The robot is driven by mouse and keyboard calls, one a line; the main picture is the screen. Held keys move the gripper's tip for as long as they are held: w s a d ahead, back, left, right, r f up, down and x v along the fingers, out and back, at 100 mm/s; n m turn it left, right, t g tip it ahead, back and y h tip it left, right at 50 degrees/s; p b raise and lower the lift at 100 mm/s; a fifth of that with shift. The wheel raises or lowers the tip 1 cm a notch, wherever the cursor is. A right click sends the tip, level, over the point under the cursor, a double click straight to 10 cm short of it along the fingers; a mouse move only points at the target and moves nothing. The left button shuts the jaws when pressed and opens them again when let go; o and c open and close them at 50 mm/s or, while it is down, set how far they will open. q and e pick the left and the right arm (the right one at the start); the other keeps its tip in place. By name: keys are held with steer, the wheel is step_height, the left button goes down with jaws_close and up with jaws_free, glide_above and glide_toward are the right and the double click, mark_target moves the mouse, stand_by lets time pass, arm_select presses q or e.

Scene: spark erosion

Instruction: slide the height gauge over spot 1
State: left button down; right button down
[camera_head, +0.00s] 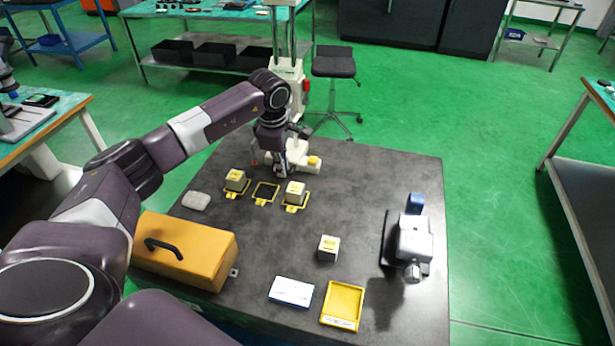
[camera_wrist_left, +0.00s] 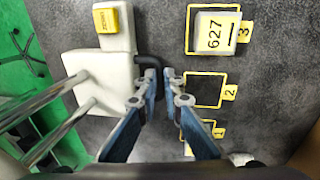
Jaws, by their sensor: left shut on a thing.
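My left gripper (camera_head: 281,170) is shut on the gauge's dark handle (camera_wrist_left: 150,66), behind the spots. Spot 1 (camera_wrist_left: 218,132), a yellow frame, is leftmost in the head view, with a pale block (camera_head: 236,178) on it. Spot 2 (camera_head: 265,194) is empty. Spot 3 (camera_head: 291,208) holds a block (camera_wrist_left: 214,34) marked 627. The gauge base stands apart from all three spots. My right gripper is out of view.
An orange case (camera_head: 190,245) with a black handle and a white lump (camera_head: 196,200) lie left. A loose block (camera_head: 329,248), a white box (camera_head: 291,291) and a yellow tray (camera_head: 343,303) are in front. A grey device (camera_head: 413,240) stands right. The middle of the table is clear.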

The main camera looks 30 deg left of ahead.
arm_select(q)
steer(key=a, duration=0.2)
steer(key=s+a+b, duration=0.1)
steer(key=a, duration=0.2)
steer(key=shift+s+a+f, duration=0.1)
steer(key=shift+s+a, duration=0.05)
steer(key=shift+s, duration=0.05)
steer(key=shift+s+a, duration=0.2)
steer(key=shift+a, duration=0.55)
steer(key=c, duration=2.3)
jaws_free()
steer(key=shift+s, duration=0.1)
steer(key=shift+o, duration=1.3)
steer(key=shift+a, duration=0.1)
steer(key=shift+r, duration=0.35)
step_height(320, 180, up, 11)
steer(key=s, duration=0.1)
steer(key=shift+s+d, duration=0.3)
steer(key=shift+r, duration=0.1)
